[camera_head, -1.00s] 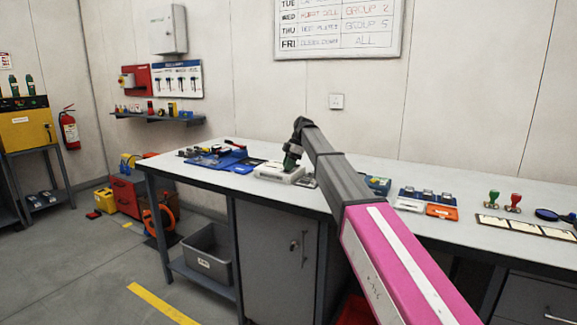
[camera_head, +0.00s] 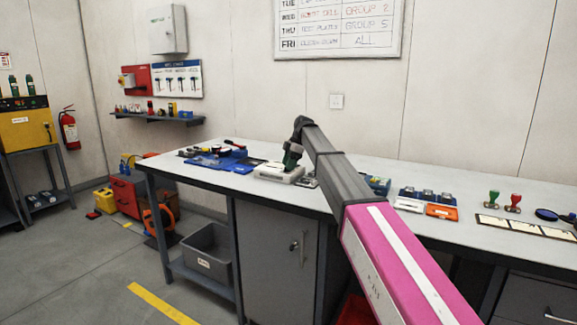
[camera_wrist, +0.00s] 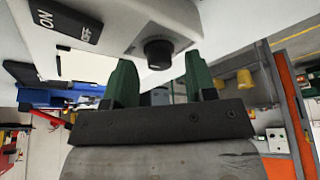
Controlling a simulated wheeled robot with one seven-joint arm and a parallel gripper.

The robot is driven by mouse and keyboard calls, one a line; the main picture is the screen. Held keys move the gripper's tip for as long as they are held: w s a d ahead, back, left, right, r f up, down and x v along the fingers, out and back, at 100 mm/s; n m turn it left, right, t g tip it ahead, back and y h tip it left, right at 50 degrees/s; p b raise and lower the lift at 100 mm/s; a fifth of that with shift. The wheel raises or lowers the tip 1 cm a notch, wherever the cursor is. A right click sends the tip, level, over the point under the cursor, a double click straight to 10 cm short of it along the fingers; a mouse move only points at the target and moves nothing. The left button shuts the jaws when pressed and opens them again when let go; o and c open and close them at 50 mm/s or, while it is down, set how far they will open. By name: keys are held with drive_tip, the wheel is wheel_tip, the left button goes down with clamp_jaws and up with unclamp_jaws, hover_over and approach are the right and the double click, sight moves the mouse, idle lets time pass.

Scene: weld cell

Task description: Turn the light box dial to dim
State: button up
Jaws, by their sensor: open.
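The light box (camera_head: 280,175) is a low white box on the workbench, left of centre in the head view. In the wrist view its pale housing (camera_wrist: 188,14) fills the top, with a black round dial (camera_wrist: 158,52) and a black ON/OFF switch (camera_wrist: 66,22). My gripper (camera_wrist: 160,76) has two green fingers, apart and empty. In the wrist view the dial shows in line with the gap between them, just beyond the tips; I cannot tell whether they touch it. In the head view my gripper (camera_head: 291,158) is over the light box. The dial's marks are not readable.
The grey workbench (camera_head: 345,162) carries a blue mat (camera_head: 208,161) with tools left of the light box. To the right are an orange tray (camera_head: 441,212) and stamps (camera_head: 503,201). A grey bin (camera_head: 208,252) sits on the lower shelf.

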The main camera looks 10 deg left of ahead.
drive_tip(key=v, duration=1)
drive_tip(key=shift+r, duration=0.15)
